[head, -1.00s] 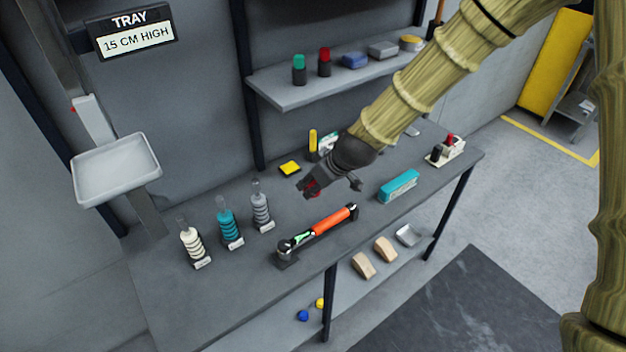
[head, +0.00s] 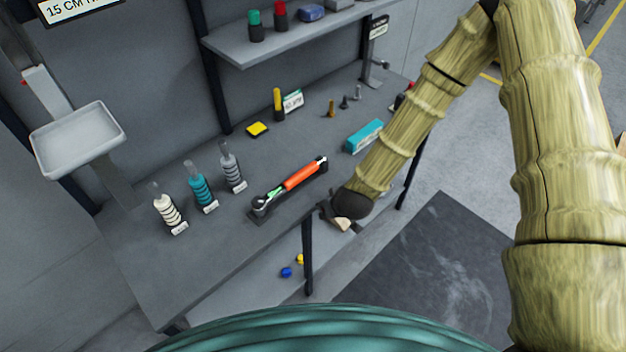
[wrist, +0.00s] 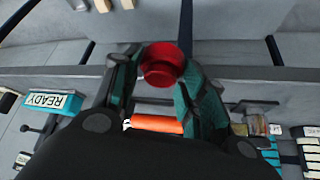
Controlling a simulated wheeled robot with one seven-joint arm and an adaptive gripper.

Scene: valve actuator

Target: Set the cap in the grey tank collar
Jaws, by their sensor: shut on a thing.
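My gripper (wrist: 162,72) is shut on a red cap (wrist: 163,62), round and hollow-looking, held between the fingertips in the wrist view. In the head view my gripper (head: 338,212) is at the bench's front edge, right of the orange-handled tool; the cap is hidden there. A grey ribbed piece (head: 231,170) with a narrow upright top stands on the bench, rightmost of a row with a teal one (head: 201,190) and a white one (head: 168,212). It stands left of my gripper, well apart from it. I cannot tell whether it is the grey tank; no collar shows clearly.
The orange-handled tool (head: 300,176) lies in a dark holder on the bench (head: 180,272). A teal box (head: 364,136), a yellow block (head: 257,129) and small pegs stand behind. A tray (head: 78,140) hangs at left. A shelf (head: 290,40) runs above the back.

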